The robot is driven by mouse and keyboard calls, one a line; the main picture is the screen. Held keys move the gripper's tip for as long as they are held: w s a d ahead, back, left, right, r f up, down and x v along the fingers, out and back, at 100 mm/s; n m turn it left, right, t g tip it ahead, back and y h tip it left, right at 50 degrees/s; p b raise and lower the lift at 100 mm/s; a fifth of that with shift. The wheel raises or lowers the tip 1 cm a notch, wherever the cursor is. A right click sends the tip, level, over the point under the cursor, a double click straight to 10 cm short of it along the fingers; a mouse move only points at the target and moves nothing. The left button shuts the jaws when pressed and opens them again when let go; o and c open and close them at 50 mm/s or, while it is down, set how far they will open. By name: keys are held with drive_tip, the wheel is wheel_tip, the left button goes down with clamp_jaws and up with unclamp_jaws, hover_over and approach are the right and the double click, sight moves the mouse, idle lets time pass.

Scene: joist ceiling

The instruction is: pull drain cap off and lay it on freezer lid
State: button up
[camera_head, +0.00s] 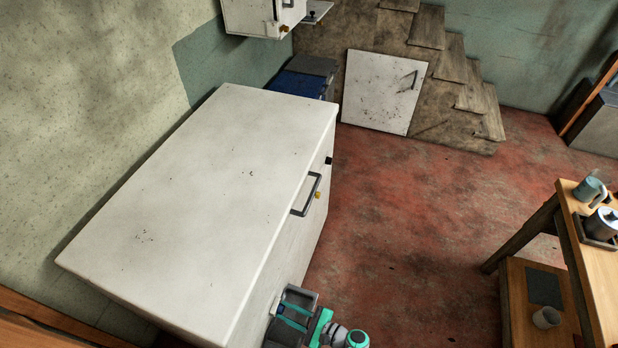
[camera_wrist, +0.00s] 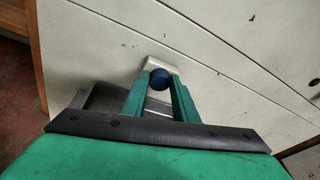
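The white chest freezer stands at the left in the head view, with its flat freezer lid (camera_head: 205,190) closed and bare. A small round dark blue drain cap (camera_wrist: 160,79) shows in the wrist view, in front of the freezer's white front panel (camera_wrist: 235,75). My gripper (camera_wrist: 160,86) has its teal fingers on both sides of the cap, seemingly touching it, so it looks shut on it. Whether the cap is still seated is hidden. In the head view my wrist is at the bottom, beside the freezer front; the fingertips and cap cannot be seen there.
A black handle (camera_head: 307,194) sticks out from the freezer front below the lid edge. A wooden table (camera_head: 592,262) with a blue mug (camera_head: 590,190) and a kettle (camera_head: 601,224) stands at the right. The red floor (camera_head: 420,225) between is clear. A white panel (camera_head: 382,92) leans against the stairs.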

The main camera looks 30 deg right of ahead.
drive_tip(key=shift+a, duration=0.1)
clamp_jaws()
drive_tip(key=shift+s+d, duration=0.45)
drive_tip(key=shift+s, duration=0.1)
drive_tip(key=shift+d+f+v, duration=0.15)
drive_tip(key=shift+f+v, duration=0.05)
drive_tip(key=shift+v, duration=0.7)
drive_tip(key=shift+d+f+v, duration=0.1)
drive_tip(key=shift+f+v, duration=0.05)
drive_tip(key=shift+v, duration=0.75)
drive_tip(key=shift+d+f+v, duration=0.15)
drive_tip(key=shift+f+v, duration=0.05)
drive_tip(key=shift+v, duration=0.7)
drive_tip(key=shift+w, duration=0.1)
